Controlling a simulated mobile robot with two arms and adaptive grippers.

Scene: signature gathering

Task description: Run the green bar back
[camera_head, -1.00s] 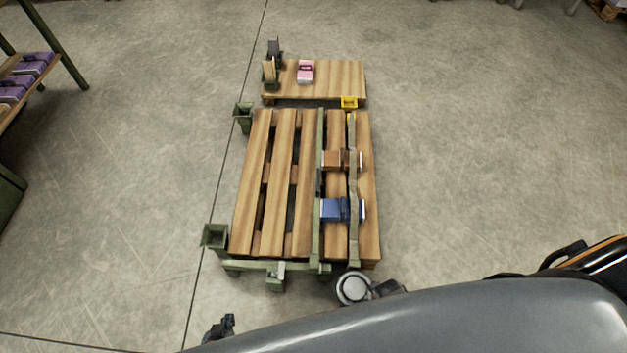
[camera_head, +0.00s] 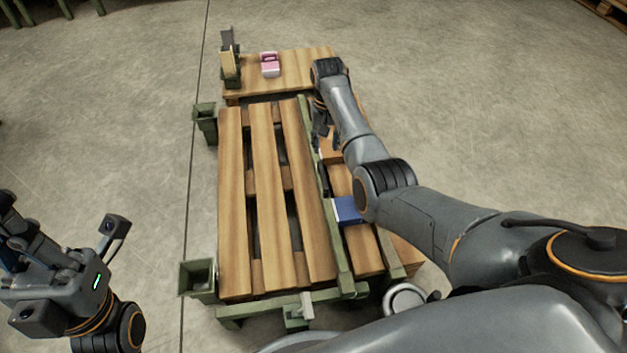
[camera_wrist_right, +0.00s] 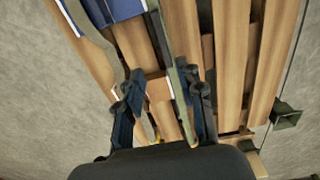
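A long straight green bar (camera_head: 318,195) runs lengthwise over the slatted pallet (camera_head: 232,200). A second, wavy green bar (camera_wrist_right: 92,35) lies beside it in the wrist view, mostly hidden by my arm in the head view. A brown box (camera_head: 331,150) and a blue box (camera_head: 347,210) sit between the bars. My right gripper (camera_head: 324,133) is over the pallet's far part. In the wrist view its fingers (camera_wrist_right: 163,108) are apart, with the straight bar (camera_wrist_right: 174,75) seen between them; contact cannot be told. My left gripper (camera_head: 28,238) is off the pallet at left, its fingers unclear.
A low wooden platform (camera_head: 300,66) behind the pallet bears a pink box (camera_head: 269,64) and an upright green holder (camera_head: 229,65). Green corner sockets (camera_head: 205,122) (camera_head: 197,279) stand along the pallet's left side.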

